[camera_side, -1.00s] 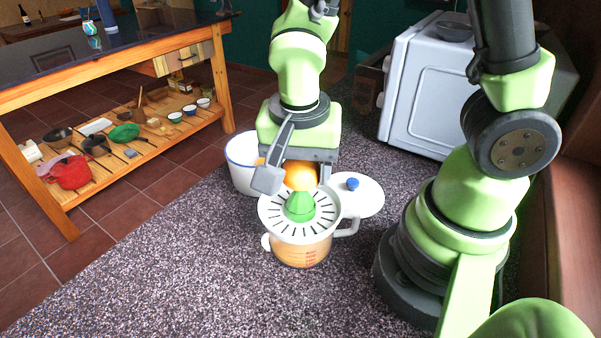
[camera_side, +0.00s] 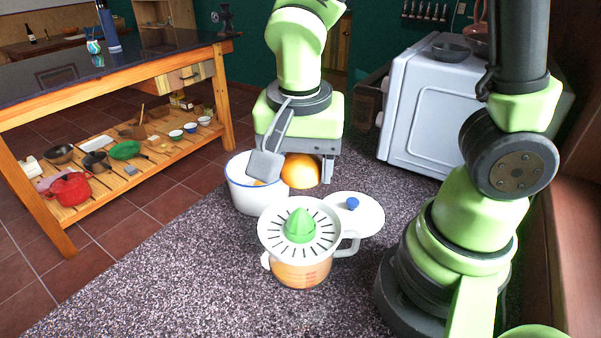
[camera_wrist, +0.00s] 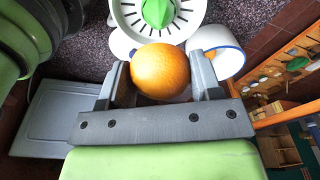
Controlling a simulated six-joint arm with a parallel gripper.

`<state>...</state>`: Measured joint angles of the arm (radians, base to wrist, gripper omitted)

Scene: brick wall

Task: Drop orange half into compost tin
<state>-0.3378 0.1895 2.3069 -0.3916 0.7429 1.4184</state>
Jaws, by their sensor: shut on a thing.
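My gripper (camera_side: 298,172) is shut on the orange half (camera_side: 301,171). It holds the fruit in the air behind the juicer and right of the white tin's opening. In the wrist view the orange half (camera_wrist: 160,71) sits between both fingers of my gripper (camera_wrist: 163,78). The compost tin (camera_side: 246,197) is white with a blue rim and stands on the counter behind and left of the juicer. Its opening is partly hidden by my gripper. In the wrist view the tin (camera_wrist: 230,62) is at the upper right, partly behind a finger.
A juicer (camera_side: 300,245) with a green cone stands in front on the speckled counter (camera_side: 180,280). A white lid (camera_side: 368,212) with a blue knob lies right of it. A grey microwave-like box (camera_side: 440,110) stands at the back right. The counter's left front is clear.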

